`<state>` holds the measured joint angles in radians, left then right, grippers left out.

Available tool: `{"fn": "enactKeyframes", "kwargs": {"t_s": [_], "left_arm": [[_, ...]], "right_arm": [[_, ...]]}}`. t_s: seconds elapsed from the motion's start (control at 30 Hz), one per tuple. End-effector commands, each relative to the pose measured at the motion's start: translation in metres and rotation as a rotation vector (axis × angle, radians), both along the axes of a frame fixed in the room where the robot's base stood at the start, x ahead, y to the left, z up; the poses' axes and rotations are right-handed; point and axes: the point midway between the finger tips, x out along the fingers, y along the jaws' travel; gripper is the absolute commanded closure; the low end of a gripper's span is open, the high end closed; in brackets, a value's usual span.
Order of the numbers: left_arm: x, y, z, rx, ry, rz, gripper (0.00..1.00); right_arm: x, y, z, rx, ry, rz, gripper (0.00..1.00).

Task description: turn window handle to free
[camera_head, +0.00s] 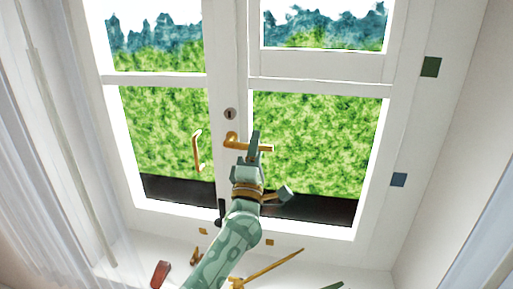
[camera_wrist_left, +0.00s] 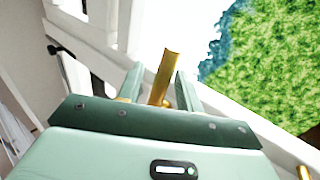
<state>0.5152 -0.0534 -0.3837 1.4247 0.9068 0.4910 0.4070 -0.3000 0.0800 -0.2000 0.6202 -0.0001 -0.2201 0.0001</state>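The brass window handle (camera_head: 232,139) sits on the middle stile of the white window, its lever pointing right and nearly level. My left gripper (camera_head: 254,144) is at the lever, with a finger in front of it in the head view. In the left wrist view the brass lever (camera_wrist_left: 165,75) stands between the two fingers of my left gripper (camera_wrist_left: 159,76). A gap shows on the lever's left side, so the fingers look open around it. Whether a finger touches it I cannot tell. My right gripper is not in view.
A brass pull (camera_head: 196,150) is on the left sash, and a keyhole plate (camera_head: 230,114) is above the handle. A red-brown object (camera_head: 160,274) and a long yellowish stick (camera_head: 272,266) lie on the sill below. A sheer curtain (camera_head: 45,150) hangs at the left.

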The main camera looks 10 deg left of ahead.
Motion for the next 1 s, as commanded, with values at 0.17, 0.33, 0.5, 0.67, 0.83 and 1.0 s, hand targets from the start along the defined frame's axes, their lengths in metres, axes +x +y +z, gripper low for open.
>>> {"fn": "enactKeyframes", "kwargs": {"t_s": [0.17, 0.33, 0.5, 0.67, 0.83, 1.0], "left_arm": [[0.0, 0.0, 0.0, 0.002, 0.001, 0.0, 0.65], [-0.006, 0.0, -0.006, 0.002, 0.002, -0.001, 0.65], [-0.032, 0.0, -0.026, 0.001, 0.004, -0.002, 0.65], [-0.07, 0.001, -0.052, 0.002, 0.004, -0.001, 0.65], [-0.105, 0.002, -0.076, 0.003, 0.004, -0.001, 0.65], [-0.127, 0.003, -0.088, 0.002, 0.002, 0.0, 0.65]], "right_arm": [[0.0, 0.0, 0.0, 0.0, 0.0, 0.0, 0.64], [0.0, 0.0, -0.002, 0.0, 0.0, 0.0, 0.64], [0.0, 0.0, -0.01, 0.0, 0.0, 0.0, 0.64], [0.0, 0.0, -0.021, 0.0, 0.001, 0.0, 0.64], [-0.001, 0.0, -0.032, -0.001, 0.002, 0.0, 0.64], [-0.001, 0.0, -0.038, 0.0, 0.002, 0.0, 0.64]]}}
